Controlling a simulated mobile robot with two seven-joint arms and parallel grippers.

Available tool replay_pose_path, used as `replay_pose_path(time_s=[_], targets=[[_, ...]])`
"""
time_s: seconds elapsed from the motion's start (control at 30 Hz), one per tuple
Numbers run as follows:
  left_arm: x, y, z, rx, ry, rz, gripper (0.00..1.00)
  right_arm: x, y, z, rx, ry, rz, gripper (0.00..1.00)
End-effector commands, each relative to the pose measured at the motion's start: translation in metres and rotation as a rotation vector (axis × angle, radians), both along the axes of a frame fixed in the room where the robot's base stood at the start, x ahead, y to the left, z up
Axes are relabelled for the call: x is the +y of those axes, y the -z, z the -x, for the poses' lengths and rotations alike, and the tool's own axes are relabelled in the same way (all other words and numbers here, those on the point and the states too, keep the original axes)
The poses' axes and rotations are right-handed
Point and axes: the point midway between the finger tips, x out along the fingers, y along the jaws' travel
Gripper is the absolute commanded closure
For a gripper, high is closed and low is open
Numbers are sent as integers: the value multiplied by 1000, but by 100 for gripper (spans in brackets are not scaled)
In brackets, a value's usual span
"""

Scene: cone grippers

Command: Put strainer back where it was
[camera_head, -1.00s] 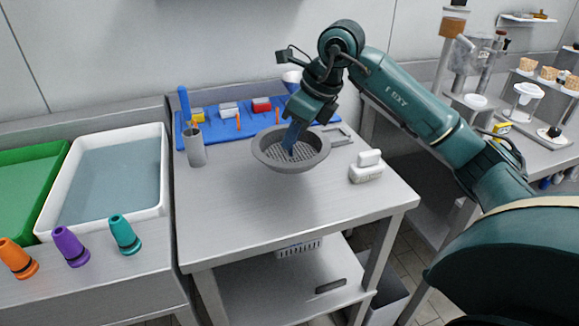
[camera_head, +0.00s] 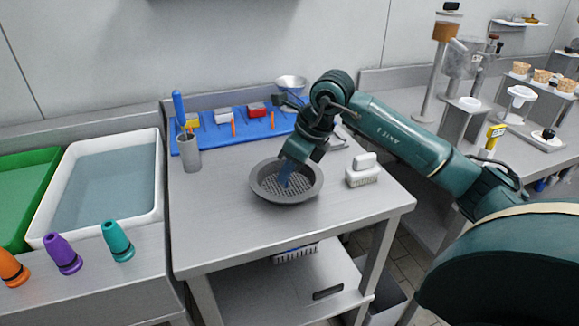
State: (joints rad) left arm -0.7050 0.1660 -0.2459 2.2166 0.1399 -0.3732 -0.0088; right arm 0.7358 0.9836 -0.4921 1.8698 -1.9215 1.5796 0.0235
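The strainer (camera_head: 262,190) is a round grey bowl with a mesh bottom, at the middle of the steel table (camera_head: 225,225). It looks level, on or just above the tabletop; I cannot tell which. My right gripper (camera_head: 285,178) reaches down from behind, its blue fingers passing over the far rim into the bowl. It appears shut on the strainer, though the exact contact is hard to see. My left gripper is not in view.
A blue mat (camera_head: 203,143) with several small blocks lies along the back, beside a grey cup (camera_head: 189,157). A white brush-like block (camera_head: 362,175) stands right of the strainer. A white water-filled tray (camera_head: 152,207) is at left. The table's front is clear.

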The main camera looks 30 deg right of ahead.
Motion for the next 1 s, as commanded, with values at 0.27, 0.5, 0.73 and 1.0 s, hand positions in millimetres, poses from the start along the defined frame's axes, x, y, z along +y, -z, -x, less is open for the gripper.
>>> replay_pose_path(time_s=[0.27,0.5,0.73,1.0], targets=[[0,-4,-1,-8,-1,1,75,0,0,0,0,1,0,59],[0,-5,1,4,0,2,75,0,-6,0,0,1,0,59],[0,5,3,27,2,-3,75,-9,-42,13,-5,2,2,59],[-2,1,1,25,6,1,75,-20,-93,32,-3,2,1,59]])
